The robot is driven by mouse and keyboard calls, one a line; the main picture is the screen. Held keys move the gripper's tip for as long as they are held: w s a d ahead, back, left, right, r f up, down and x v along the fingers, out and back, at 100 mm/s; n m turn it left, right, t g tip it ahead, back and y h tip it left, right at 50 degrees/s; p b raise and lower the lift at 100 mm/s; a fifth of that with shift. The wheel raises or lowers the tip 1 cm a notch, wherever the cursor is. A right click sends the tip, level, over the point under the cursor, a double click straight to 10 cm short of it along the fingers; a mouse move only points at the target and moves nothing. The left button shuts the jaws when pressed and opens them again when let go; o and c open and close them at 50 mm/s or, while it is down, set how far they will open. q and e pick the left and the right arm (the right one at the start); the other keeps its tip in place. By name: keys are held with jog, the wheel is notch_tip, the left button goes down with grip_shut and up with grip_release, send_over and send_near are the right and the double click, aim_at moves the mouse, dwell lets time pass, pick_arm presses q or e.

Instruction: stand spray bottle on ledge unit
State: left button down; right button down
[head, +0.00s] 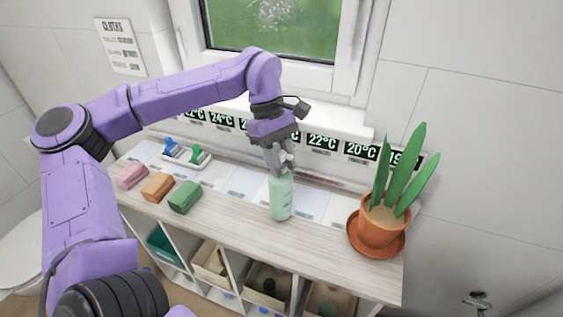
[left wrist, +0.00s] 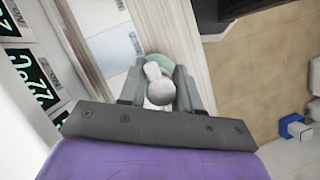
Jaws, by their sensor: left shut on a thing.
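The spray bottle (head: 281,198) is pale green with a light grey spray head, and it is upright over the wooden top of the ledge unit (head: 240,222). My left gripper (head: 281,165) is shut on the bottle near its spray head. In the left wrist view the white spray head (left wrist: 160,85) sits between the two fingers (left wrist: 163,88), with a bit of green body behind it. The bottle's base is at or very near the top; I cannot tell whether it touches. My right gripper is in neither view.
A potted plant (head: 380,224) stands on the right end. Three sponges, pink (head: 131,175), orange (head: 157,187) and green (head: 185,196), lie on the left, near a white tray (head: 187,154). Temperature displays (head: 322,142) line the back. Bins (head: 267,283) fill the cubbies below. The top's front middle is clear.

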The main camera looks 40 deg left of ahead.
pick_arm(q)
jog(key=shift+f, duration=0.6)
jog(key=shift+f, duration=0.2)
jog(key=c, duration=0.8)
grip_release()
jog(key=v, duration=1.2)
jog(key=shift+r+b, duration=0.2)
jog(key=shift+b, duration=0.15)
